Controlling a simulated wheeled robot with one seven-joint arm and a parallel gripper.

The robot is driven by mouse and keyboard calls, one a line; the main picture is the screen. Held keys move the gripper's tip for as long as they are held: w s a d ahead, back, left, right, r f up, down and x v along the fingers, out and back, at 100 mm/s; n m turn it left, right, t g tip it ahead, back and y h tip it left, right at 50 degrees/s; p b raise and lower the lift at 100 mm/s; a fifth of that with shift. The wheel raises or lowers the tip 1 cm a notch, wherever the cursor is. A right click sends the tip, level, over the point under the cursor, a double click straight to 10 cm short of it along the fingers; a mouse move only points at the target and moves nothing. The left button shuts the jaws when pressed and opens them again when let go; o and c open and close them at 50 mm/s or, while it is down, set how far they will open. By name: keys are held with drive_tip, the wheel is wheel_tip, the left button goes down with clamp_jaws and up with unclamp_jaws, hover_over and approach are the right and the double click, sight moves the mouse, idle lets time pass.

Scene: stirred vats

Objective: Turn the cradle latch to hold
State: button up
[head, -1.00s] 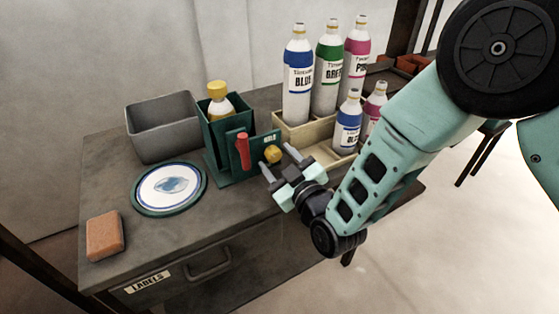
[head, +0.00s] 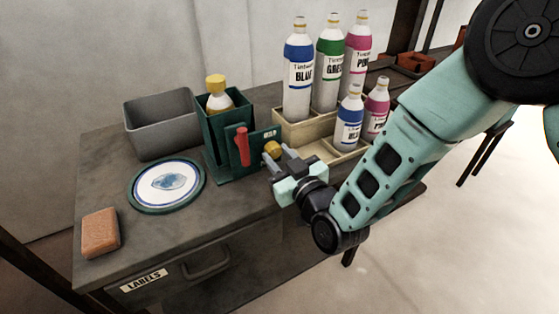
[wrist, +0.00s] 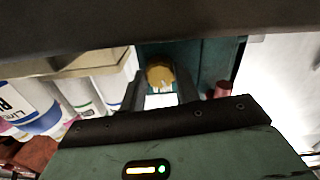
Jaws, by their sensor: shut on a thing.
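The green cradle (head: 214,150) stands on the bench and holds a bottle with a yellow cap (head: 215,83). A red handle (head: 242,147) stands upright on its front. A round yellow knob (head: 272,149) sits on the cradle's front at the right, below a small label (head: 269,135) too small to read surely. My gripper (head: 278,157) is at the knob, its fingers shut on it. In the wrist view the yellow knob (wrist: 160,74) shows between the two fingers, and the red handle's end (wrist: 222,89) shows to the right.
A wooden rack (head: 296,132) with several labelled bottles stands close behind and right of my gripper. A grey bin (head: 160,128), a round plate-like disc (head: 167,186) and an orange sponge (head: 101,232) are to the left. The bench front has a drawer handle (head: 207,264).

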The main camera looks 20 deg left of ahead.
drive_tip(key=shift+m+b, duration=0.9)
drive_tip(key=shift+m, duration=1.3)
drive_tip(key=o, duration=1)
drive_tip(key=shift+c, duration=0.2)
drive_tip(key=shift+s, duration=0.1)
drive_tip(key=v, duration=1.7)
drive_tip(key=shift+p, duration=0.35)
drive_tip(key=shift+s+d, duration=0.15)
